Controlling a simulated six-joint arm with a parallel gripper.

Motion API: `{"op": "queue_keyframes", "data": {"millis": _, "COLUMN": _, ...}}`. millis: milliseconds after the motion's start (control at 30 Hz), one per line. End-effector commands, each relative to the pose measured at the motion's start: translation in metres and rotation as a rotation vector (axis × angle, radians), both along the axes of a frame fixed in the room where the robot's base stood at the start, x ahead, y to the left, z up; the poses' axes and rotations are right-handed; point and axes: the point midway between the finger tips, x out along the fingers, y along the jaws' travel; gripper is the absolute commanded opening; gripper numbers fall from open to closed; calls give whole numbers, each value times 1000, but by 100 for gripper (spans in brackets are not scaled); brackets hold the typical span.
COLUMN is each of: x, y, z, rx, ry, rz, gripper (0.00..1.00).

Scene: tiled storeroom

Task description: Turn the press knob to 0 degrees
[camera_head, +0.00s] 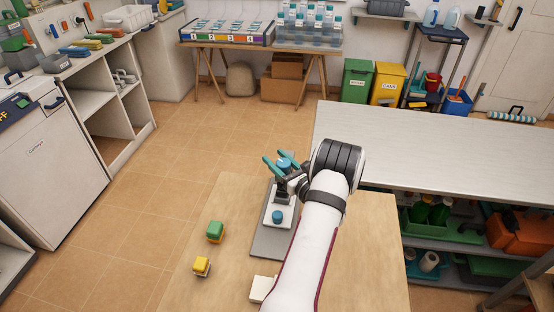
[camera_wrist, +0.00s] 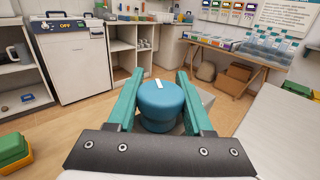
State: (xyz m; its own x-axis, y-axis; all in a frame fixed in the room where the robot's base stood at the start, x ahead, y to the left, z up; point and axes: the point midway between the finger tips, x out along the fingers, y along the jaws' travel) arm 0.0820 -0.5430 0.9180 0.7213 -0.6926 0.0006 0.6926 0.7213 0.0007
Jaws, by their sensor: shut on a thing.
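The press knob (camera_head: 285,163) is a round blue knob at the top of a press on the table. In the wrist view the knob (camera_wrist: 160,104) fills the middle, with a short white mark on its top, tilted a little off straight ahead. My gripper (camera_head: 280,157) has its teal fingers on either side of the knob and is shut on it. The fingers also show in the wrist view (camera_wrist: 160,80). The press's grey base (camera_head: 264,243) lies below, with a second blue round part (camera_head: 277,216) on a white block. Any degree scale is not legible.
A white block (camera_head: 262,288) lies near the front, beside my arm. A pale counter (camera_head: 430,150) stands at the right. The table's left part is mostly clear.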

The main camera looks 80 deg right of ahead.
Motion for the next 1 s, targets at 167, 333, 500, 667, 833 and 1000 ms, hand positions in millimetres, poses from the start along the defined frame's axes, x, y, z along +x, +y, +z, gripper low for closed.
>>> {"op": "queue_keyframes", "data": {"millis": 167, "x": 0, "y": 0, "z": 0, "rx": 0, "ry": 0, "rz": 0, "gripper": 0}}
{"op": "queue_keyframes", "data": {"millis": 333, "x": 0, "y": 0, "z": 0, "rx": 0, "ry": 0, "rz": 20, "gripper": 0}}
{"op": "queue_keyframes", "data": {"millis": 500, "x": 1, "y": 2, "z": 0, "rx": -2, "ry": 3, "rz": 95, "gripper": 0}}
{"op": "queue_keyframes", "data": {"millis": 667, "x": 3, "y": 5, "z": 0, "rx": -2, "ry": 3, "rz": 207, "gripper": 0}}
{"op": "queue_keyframes", "data": {"millis": 833, "x": 5, "y": 8, "z": -1, "rx": -1, "ry": 2, "rz": 327, "gripper": 0}}
{"op": "queue_keyframes", "data": {"millis": 1000, "x": 6, "y": 11, "z": -1, "rx": 0, "ry": 2, "rz": 430, "gripper": 0}}
